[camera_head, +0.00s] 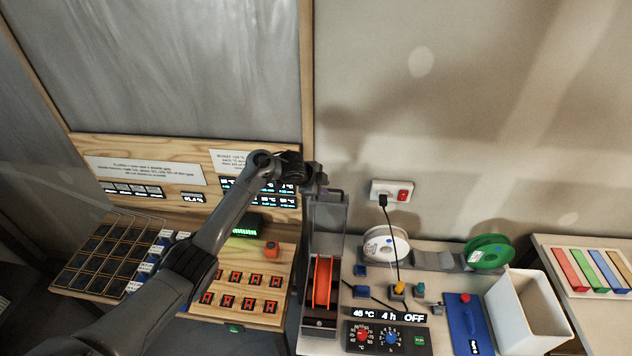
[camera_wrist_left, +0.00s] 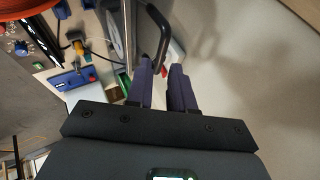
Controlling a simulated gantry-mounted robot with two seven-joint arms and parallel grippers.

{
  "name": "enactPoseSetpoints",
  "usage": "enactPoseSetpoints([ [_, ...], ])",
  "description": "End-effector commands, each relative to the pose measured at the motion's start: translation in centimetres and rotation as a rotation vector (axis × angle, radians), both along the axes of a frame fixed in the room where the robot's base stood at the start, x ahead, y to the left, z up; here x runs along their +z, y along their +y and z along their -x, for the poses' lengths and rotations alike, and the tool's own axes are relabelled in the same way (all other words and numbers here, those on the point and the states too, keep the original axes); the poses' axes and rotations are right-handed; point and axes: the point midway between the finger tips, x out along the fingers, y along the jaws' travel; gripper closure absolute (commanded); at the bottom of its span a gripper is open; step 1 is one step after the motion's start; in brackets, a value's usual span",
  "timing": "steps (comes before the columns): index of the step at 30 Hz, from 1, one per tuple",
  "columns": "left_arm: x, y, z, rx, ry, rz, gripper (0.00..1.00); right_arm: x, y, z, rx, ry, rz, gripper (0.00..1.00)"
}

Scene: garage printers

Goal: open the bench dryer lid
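The bench dryer (camera_head: 319,322) is a grey box on the bench, with an orange spool (camera_head: 322,283) showing inside it. Its lid (camera_head: 327,214) stands raised, roughly upright, at the back of the box. My left gripper (camera_head: 321,190) is at the top edge of the lid. In the left wrist view the two purple fingers (camera_wrist_left: 164,88) are apart with a gap between them. A dark curved handle (camera_wrist_left: 166,32) reaches down to that gap; I see no firm grip on it. The spool's orange edge also shows in the left wrist view (camera_wrist_left: 22,8). My right gripper is out of view.
A control panel (camera_head: 387,337) with a red and a blue knob sits right of the dryer. A white spool (camera_head: 386,245), a green spool (camera_head: 489,251) and a white bin (camera_head: 525,309) stand further right. A wall socket (camera_head: 391,191) has a hanging cable.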

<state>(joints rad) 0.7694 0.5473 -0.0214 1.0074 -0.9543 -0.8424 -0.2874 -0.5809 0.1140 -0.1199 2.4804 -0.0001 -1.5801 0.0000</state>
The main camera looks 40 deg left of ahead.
Motion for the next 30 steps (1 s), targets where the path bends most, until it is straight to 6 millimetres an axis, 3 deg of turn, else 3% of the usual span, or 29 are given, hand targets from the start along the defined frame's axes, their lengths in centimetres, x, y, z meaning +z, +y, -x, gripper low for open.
enactPoseSetpoints([
  [6,2.5,0.1,2.0,0.001,-0.002,-0.002,0.78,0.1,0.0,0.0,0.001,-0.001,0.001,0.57],
  [12,3.5,0.1,2.8,0.0,-0.001,0.0,0.78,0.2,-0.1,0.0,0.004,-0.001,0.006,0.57],
  [26,3.6,0.1,3.0,0.001,0.0,-0.001,0.78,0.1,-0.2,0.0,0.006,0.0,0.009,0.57],
  [30,2.6,0.1,3.4,0.0,0.017,-0.001,0.78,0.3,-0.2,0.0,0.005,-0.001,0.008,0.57],
])
